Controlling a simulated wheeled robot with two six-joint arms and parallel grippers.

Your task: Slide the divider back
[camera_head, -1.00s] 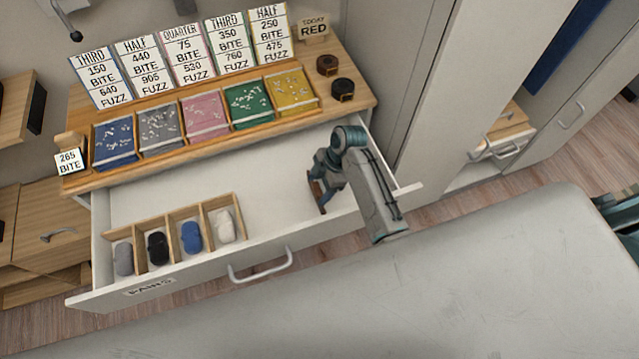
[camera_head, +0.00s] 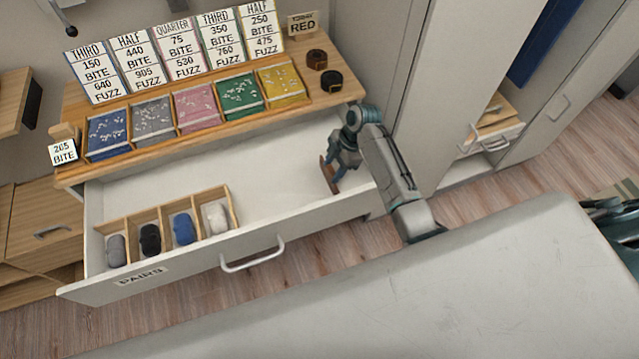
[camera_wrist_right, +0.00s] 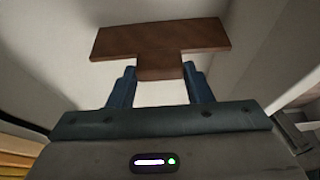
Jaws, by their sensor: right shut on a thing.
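The divider (camera_wrist_right: 160,40) is a dark brown, T-shaped wooden piece. In the right wrist view its stem is between the blue fingers of my right gripper (camera_wrist_right: 160,78), which is shut on it. In the head view the divider (camera_head: 324,172) shows as a thin brown edge beside my right gripper (camera_head: 334,184), at the right part of the open white drawer (camera_head: 270,185). My gripper and arm hide some of it and the drawer's right end. I cannot tell whether it touches the drawer floor. My left gripper is not in view.
A wooden sock tray (camera_head: 232,207) with several rolled pairs stands at the drawer's left. The middle of the drawer is clear. The wooden counter (camera_head: 347,92) behind holds colored trays, price cards and two dark rolls. A pale surface (camera_head: 480,270) lies in front.

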